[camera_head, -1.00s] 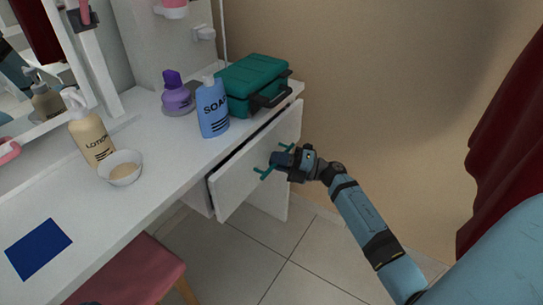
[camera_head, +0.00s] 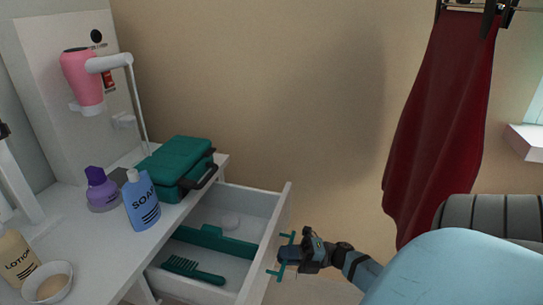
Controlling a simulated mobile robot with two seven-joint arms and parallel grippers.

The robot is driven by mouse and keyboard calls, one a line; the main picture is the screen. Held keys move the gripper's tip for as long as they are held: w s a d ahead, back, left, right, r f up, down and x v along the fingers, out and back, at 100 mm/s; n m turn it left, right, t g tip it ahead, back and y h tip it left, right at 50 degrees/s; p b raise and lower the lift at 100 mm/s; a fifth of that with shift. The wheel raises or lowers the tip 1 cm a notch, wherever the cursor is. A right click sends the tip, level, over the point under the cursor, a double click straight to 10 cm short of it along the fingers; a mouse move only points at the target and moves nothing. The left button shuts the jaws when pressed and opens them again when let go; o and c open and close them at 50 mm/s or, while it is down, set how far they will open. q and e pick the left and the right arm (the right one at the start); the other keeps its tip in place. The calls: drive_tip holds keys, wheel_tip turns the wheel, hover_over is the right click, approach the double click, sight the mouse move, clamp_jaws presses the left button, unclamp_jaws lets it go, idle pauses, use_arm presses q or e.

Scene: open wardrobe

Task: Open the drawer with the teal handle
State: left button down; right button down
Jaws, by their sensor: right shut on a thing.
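The white drawer (camera_head: 266,236) under the vanity top is pulled well out, and its inside shows. The teal handle (camera_head: 272,272) is on its front panel. My right gripper (camera_head: 289,256) is shut on the teal handle, coming in from the right. My left gripper is out of view.
On the white vanity top (camera_head: 84,238) stand a teal case (camera_head: 172,162), a blue soap bottle (camera_head: 141,202), a purple bottle (camera_head: 101,190), a lotion bottle (camera_head: 14,258) and a bowl (camera_head: 47,283). A pink hair dryer (camera_head: 82,78) hangs above. A dark red cloth (camera_head: 440,120) hangs at right.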

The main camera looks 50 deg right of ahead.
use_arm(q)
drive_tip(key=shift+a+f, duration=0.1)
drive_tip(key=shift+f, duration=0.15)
use_arm(e)
drive_tip(key=shift+s+d, duration=0.2)
drive_tip(key=shift+s, duration=0.2)
drive_tip(key=c, duration=1.2)
unclamp_jaws()
drive_tip(key=shift+o, duration=0.2)
